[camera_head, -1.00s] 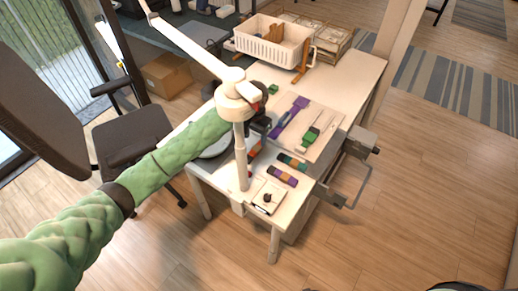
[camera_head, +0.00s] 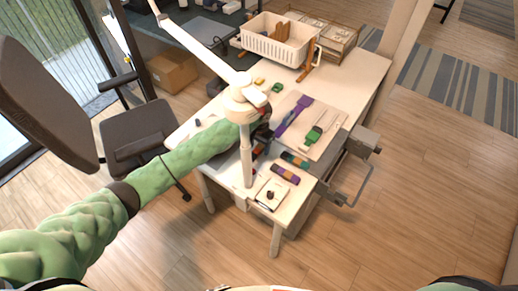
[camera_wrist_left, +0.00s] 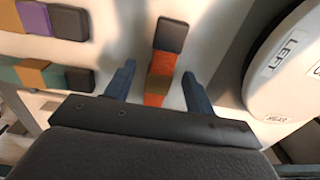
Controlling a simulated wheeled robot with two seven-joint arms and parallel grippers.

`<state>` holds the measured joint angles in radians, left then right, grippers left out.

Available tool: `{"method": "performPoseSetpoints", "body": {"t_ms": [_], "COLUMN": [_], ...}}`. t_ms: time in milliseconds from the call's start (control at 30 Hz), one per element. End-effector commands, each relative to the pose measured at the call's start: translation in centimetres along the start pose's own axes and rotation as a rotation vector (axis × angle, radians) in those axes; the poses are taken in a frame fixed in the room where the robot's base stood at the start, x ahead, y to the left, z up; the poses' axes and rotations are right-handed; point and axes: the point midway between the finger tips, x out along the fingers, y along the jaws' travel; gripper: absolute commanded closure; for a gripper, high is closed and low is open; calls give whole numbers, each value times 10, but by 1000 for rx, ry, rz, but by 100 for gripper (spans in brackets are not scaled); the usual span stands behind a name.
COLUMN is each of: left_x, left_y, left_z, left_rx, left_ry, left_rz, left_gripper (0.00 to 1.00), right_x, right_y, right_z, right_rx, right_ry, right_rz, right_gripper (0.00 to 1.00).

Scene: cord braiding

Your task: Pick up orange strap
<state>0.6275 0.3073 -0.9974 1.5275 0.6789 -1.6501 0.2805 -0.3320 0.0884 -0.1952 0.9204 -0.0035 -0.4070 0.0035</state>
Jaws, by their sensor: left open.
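The orange strap (camera_wrist_left: 163,63) lies on the white table in the left wrist view. It is orange with a brown band and a dark block at its far end. My left gripper (camera_wrist_left: 158,72) is open, with one finger on each side of the strap and visible gaps between. The strap's near end is hidden behind the gripper body. In the head view my left gripper (camera_head: 263,136) is low over the table, partly hidden by the white lamp post, and the strap is mostly hidden there. My right gripper is not in view.
Two multicoloured straps, one with purple (camera_head: 285,175) and one with teal (camera_head: 295,160), lie beside the gripper. A white lamp (camera_head: 248,105) stands close to my left arm. A white round part marked LEFT (camera_wrist_left: 275,62) is right of the strap. A white basket (camera_head: 272,42) stands behind.

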Motion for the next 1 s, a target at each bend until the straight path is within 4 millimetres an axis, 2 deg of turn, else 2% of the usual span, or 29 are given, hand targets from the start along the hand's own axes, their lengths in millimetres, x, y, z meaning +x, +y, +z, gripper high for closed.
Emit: {"method": "performPoseSetpoints", "body": {"t_ms": [33, 267, 533, 667, 800, 900, 1000], "left_x": [0, 0, -1, -10, -31, -51, -67], "left_y": [0, 0, 0, -1, -1, 0, -1], "left_z": [0, 0, 0, -1, -1, -1, -1], "left_rx": [0, 0, 0, -1, 0, 1, -1], "left_ry": [0, 0, 0, 1, 4, 3, 3], "left_rz": [0, 0, 0, -1, -1, -1, -1], "left_gripper": [49, 94, 95, 95, 95, 95, 95], "right_x": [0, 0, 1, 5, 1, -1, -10], "right_y": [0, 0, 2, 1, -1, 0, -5], "right_z": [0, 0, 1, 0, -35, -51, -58], "right_rx": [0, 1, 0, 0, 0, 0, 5], "right_ry": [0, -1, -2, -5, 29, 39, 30], "right_rz": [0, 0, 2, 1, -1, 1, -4], "right_gripper": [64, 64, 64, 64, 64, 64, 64]}}
